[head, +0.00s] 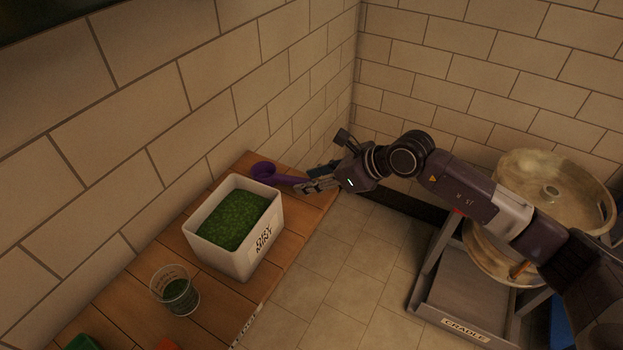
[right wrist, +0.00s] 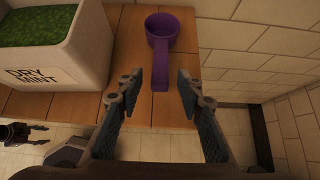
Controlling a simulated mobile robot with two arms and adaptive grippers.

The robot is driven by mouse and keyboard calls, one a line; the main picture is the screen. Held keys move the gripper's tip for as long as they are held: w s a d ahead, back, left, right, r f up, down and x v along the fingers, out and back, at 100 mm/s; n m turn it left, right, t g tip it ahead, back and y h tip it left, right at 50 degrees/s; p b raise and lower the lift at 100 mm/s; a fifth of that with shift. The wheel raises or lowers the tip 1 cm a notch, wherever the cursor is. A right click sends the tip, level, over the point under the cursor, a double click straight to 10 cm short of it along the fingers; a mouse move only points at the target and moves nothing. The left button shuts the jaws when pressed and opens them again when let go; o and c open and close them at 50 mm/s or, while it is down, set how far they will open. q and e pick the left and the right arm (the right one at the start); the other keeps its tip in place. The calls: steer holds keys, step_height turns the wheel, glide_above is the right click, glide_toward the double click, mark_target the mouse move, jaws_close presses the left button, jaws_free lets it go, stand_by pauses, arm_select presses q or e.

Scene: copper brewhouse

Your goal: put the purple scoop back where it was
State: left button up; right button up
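The purple scoop (head: 264,171) is at the far end of the wooden bench, just behind the white bin, its handle pointing towards my right gripper (head: 303,186). In the right wrist view the scoop (right wrist: 166,32) shows its round cup, and its handle end lies between the tips of my right gripper (right wrist: 160,80). The fingers are apart, with a gap on both sides of the handle. The right arm reaches in from the right. A dark gripper, seemingly my left one (right wrist: 40,134), shows small at the lower left of the right wrist view, its fingers apart and empty.
The white bin (head: 225,254), labelled DRY MINT, holds green flakes and stands close beside the scoop. A clear beaker (head: 177,290) with green contents is nearer on the bench (head: 130,317). Brick walls close off the back.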

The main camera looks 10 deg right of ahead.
steer(key=b+v, duration=0.3)
steer(key=v, duration=0.9)
stand_by(0.6)
